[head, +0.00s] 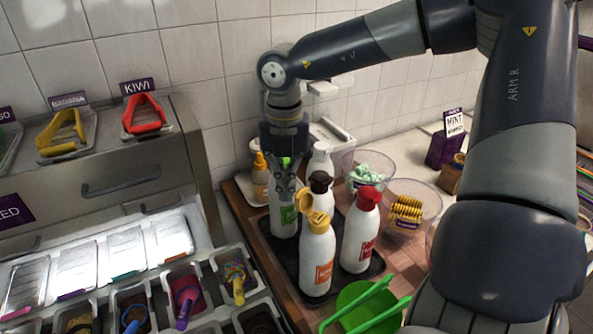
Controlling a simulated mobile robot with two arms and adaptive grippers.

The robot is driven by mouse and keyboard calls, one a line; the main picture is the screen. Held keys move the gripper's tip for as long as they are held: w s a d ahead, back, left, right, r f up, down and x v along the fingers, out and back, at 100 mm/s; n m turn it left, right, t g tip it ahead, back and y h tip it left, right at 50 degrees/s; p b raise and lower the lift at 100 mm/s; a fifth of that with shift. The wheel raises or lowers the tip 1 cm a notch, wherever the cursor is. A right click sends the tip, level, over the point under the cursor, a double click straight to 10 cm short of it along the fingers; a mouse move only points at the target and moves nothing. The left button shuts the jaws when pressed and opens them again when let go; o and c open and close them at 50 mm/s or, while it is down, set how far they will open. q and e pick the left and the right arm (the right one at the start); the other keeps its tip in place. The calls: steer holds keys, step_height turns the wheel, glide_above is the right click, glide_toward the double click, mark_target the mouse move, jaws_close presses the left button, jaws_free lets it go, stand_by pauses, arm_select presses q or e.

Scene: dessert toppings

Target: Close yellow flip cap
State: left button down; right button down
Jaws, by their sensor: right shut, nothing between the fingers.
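A white bottle with an orange label (317,262) stands upright at the front of a dark tray (283,247). Its yellow flip cap (317,219) is open, with the lid tipped up toward the left. My right gripper (287,193) points down, shut and empty, behind and slightly left of the yellow cap. It is in front of a white bottle with a green label (284,222) and hides part of it. I cannot tell whether it touches that bottle. My left gripper is not in view.
A red-capped bottle (360,238) and a black-capped bottle (320,182) stand close by. Green tongs (385,315) lie at the front. Clear bowls (370,164) stand behind right, and topping bins (240,280) are on the left.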

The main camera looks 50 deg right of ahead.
mark_target(303, 193)
steer(key=shift+a+r, duration=0.1)
steer(key=shift+s, duration=0.1)
steer(key=shift+s+d+r, duration=0.1)
steer(key=shift+s+r, duration=0.25)
steer(key=shift+s, duration=0.35)
steer(key=shift+s+d+r, duration=0.1)
steer(key=shift+s+r, duration=0.25)
steer(key=shift+s, duration=0.4)
steer(key=shift+s+d+r, duration=0.1)
steer(key=shift+s+r, duration=0.25)
steer(key=shift+s, duration=0.35)
steer(key=shift+a, duration=0.1)
steer(key=shift+s+f, duration=0.15)
steer(key=shift+s, duration=0.25)
steer(key=shift+s+d+b, duration=0.2)
steer(key=shift+s+b, duration=0.6)
steer(key=shift+s, duration=0.9)
steer(key=shift+f, duration=0.2)
steer(key=shift+f+b, duration=0.35)
steer(key=shift+b, duration=0.2)
step_height(303, 193, up, 8)
steer(key=p, duration=0.5)
